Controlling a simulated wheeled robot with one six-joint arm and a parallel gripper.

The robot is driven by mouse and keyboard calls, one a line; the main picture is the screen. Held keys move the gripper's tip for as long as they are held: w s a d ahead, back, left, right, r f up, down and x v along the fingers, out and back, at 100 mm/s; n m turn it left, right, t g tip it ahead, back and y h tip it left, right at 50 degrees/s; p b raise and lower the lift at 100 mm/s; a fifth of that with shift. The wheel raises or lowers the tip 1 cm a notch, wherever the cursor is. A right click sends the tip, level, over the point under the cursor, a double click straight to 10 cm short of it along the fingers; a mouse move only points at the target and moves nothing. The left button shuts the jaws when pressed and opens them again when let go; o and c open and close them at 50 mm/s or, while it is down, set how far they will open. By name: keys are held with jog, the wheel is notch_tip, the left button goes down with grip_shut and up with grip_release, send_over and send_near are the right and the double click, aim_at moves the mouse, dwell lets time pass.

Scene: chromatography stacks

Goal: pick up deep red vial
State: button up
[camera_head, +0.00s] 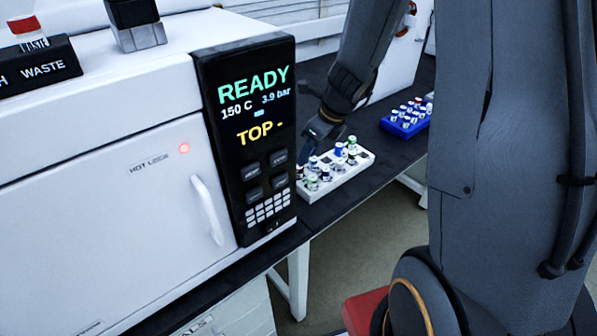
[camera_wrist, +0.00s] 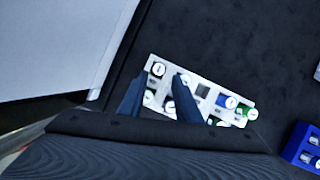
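A white rack (camera_head: 345,183) of several small capped vials stands on the dark bench, right of the white instrument. A vial with a small reddish patch (camera_head: 299,173) shows at its left end, partly cut off by the instrument's panel; I cannot be sure it is the deep red vial. My gripper (camera_head: 305,158) points down over that left end. In the wrist view my gripper (camera_wrist: 161,76) is open, its two dark fingers apart above the rack (camera_wrist: 244,103). A dark-ringed white cap (camera_wrist: 158,69) shows between the fingertips; its colour and any contact are unclear.
Blue-capped (camera_wrist: 227,101) and green-capped (camera_wrist: 249,112) vials stand at the rack's other end. A blue rack (camera_head: 404,124) of vials stands farther right on the bench. The instrument's display panel (camera_head: 247,130) rises close beside the gripper. A red-capped vial (camera_head: 24,24) stands by the WASTE label.

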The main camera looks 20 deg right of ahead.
jog(key=b+x, duration=0.1)
jog(key=x, duration=0.5)
jog(key=shift+a+f, duration=0.15)
jog(key=shift+f, duration=0.05)
jog(key=shift+r, duration=0.1)
grip_shut()
